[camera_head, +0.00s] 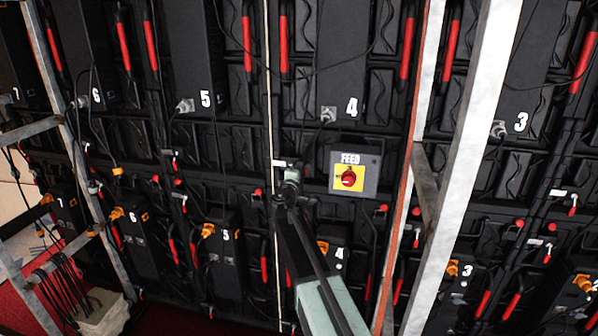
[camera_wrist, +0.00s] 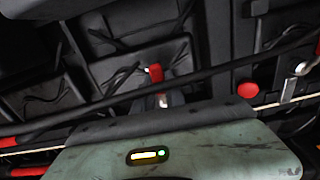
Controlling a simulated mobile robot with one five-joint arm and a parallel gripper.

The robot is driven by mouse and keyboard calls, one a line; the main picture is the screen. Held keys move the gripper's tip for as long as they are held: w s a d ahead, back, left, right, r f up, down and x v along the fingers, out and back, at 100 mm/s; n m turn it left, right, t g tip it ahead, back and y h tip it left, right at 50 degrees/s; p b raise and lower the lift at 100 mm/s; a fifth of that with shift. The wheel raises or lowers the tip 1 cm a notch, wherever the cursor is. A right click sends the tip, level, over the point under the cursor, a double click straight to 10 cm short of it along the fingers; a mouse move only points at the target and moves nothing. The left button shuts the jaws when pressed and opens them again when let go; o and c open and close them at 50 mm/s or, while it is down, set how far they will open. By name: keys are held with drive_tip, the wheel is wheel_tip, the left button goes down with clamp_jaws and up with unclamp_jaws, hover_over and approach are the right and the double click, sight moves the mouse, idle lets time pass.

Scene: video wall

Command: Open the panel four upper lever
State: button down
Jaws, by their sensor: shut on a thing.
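Panel four (camera_head: 341,80) is the black unit with a white 4, at upper centre in the head view. My gripper (camera_head: 290,176) is raised against the wall below and left of it, just left of the FEED box. The upper lever (camera_wrist: 156,74) shows in the wrist view as a red-tipped handle standing up beyond my pale green gripper housing. My gripper is shut on this lever. The fingertips and the lower part of the lever are hidden behind the housing, and in the head view my gripper covers the lever.
The grey FEED box (camera_head: 370,173) with a red rotary switch on yellow sits right of my gripper. A lower unit 4 (camera_head: 339,258) is partly behind my arm. Metal posts (camera_head: 468,150) stand at right. Black cables cross the wrist view, and a red knob (camera_wrist: 248,90) is at right there.

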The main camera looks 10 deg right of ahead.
drive_tip(key=shift+n, duration=0.3)
idle(0.4)
drive_tip(key=c, duration=1.4)
unclamp_jaws()
drive_tip(key=v, duration=0.8)
drive_tip(key=shift+w+r, duration=0.1)
